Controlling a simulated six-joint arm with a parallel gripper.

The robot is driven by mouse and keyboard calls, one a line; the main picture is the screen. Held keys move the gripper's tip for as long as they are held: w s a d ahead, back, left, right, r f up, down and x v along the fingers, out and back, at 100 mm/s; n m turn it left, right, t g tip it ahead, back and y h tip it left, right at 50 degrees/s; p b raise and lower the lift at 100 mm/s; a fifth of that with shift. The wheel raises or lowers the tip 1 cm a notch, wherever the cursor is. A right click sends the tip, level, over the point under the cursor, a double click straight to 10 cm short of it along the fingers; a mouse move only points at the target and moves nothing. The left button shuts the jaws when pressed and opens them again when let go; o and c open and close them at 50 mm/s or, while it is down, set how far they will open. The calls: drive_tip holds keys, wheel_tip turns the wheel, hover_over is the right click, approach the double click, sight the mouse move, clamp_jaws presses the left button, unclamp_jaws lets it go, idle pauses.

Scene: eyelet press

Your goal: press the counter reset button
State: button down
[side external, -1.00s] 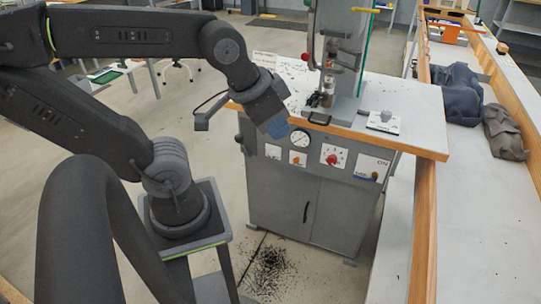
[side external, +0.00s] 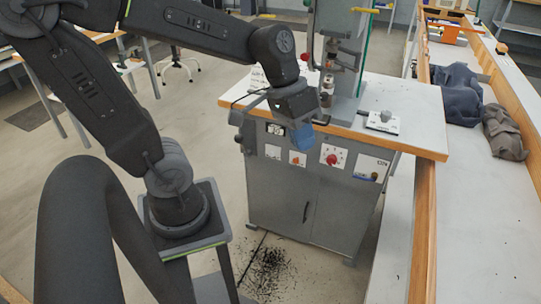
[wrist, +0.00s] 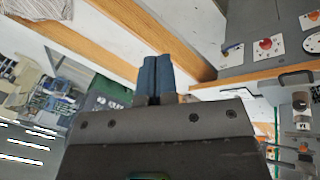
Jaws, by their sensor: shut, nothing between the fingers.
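My gripper (side external: 302,139) is shut, with blue fingertips in front of the upper part of the grey press cabinet (side external: 275,195). The shut fingers also show in the wrist view (wrist: 156,76). A small dark counter (side external: 275,129) with pale digits is just left of the fingers. Below it are a pale plate (side external: 272,151) and a plate with a small orange-red part (side external: 297,158). A red knob (side external: 333,158) on a white plate is right of the fingers. I cannot tell which small part is the reset button. Any contact with the cabinet cannot be made out.
The eyelet press (side external: 340,70) stands on the orange-edged bench top (side external: 410,100), above my gripper's level. A switch plate (side external: 371,168) is at the cabinet's right. A long bench with dark cloth bundles (side external: 458,95) runs along the right.

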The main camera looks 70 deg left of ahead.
sight(272, 153)
drive_tip(key=w+a+f+n+t+h, duration=0.1)
drive_tip(key=w+a+f+n+h, duration=0.4)
drive_tip(key=w, duration=0.6)
drive_tip(key=w+a+f+n+t, duration=0.4)
drive_tip(key=a+f+n+t, duration=0.25)
drive_tip(key=a+f, duration=0.6)
drive_tip(key=s+a+f+n+y, duration=0.4)
drive_tip(key=s+a+f, duration=0.3)
drive_tip(key=f, duration=0.4)
drive_tip(key=s+a+f+n+t+y, duration=0.1)
drive_tip(key=s+a+f+n+y, duration=0.4)
drive_tip(key=f, duration=0.6)
drive_tip(key=s+a+y, duration=0.1)
drive_tip(key=s+a, duration=0.1)
drive_tip(key=a, duration=0.1)
drive_tip(key=shift+a+f+y, duration=0.35)
drive_tip(key=shift+y, duration=0.05)
drive_tip(key=w+a, duration=0.6)
drive_tip(key=shift+w, duration=0.15)
drive_tip(key=shift+a, duration=0.15)
